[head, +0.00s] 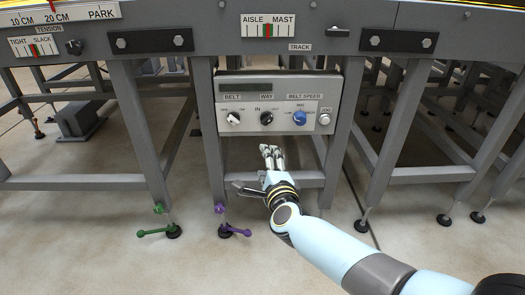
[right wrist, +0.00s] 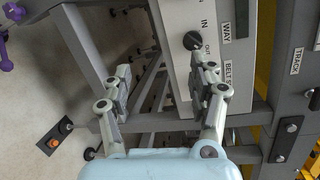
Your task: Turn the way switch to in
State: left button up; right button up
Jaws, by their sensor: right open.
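The way switch (head: 266,118) is a black round knob under the WAY label on the grey control panel (head: 281,88). IN is printed by its upper left. It also shows in the right wrist view (right wrist: 193,40), with IN beside it; I cannot tell its exact setting. My right gripper (head: 272,150) is below the panel in the head view, beneath the knob and apart from it. In the right wrist view the gripper (right wrist: 167,73) is open and empty, its two fingers wide apart, the knob beyond them near the right finger. My left gripper is not in view.
Beside the switch are the belt knob (head: 234,118), blue belt speed knob (head: 299,118) and JOG button (head: 325,119). A grey crossbar (head: 314,175) runs below the panel between frame legs. Green (head: 156,231) and purple (head: 235,231) handles sit near the floor.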

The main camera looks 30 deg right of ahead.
aim_at(266, 121)
jog(key=w+d+r+m+h+b, duration=0.1)
jog(key=w+d+m+b, duration=0.1)
jog(key=w, duration=0.2)
jog(key=w+d+r+m+h+b, duration=0.1)
jog(key=w+d+m, duration=0.2)
jog(key=w, duration=0.1)
jog(key=w+d+r+m+h+b, duration=0.1)
jog(key=w+d+m+b, duration=0.1)
jog(key=w+m, duration=0.1)
jog(key=shift+w+d+r+h+b, duration=0.3)
jog(key=shift+w+d+r, duration=0.1)
jog(key=shift+w, duration=0.1)
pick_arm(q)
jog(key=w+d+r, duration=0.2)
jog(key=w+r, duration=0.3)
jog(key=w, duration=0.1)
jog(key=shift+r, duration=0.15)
pick_arm(e)
jog(key=shift+w+d, duration=0.25)
jog(key=shift+w, duration=0.1)
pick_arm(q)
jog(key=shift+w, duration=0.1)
pick_arm(e)
jog(key=shift+r, duration=0.1)
jog(key=shift+c, duration=0.2)
jog(key=c, duration=1.1)
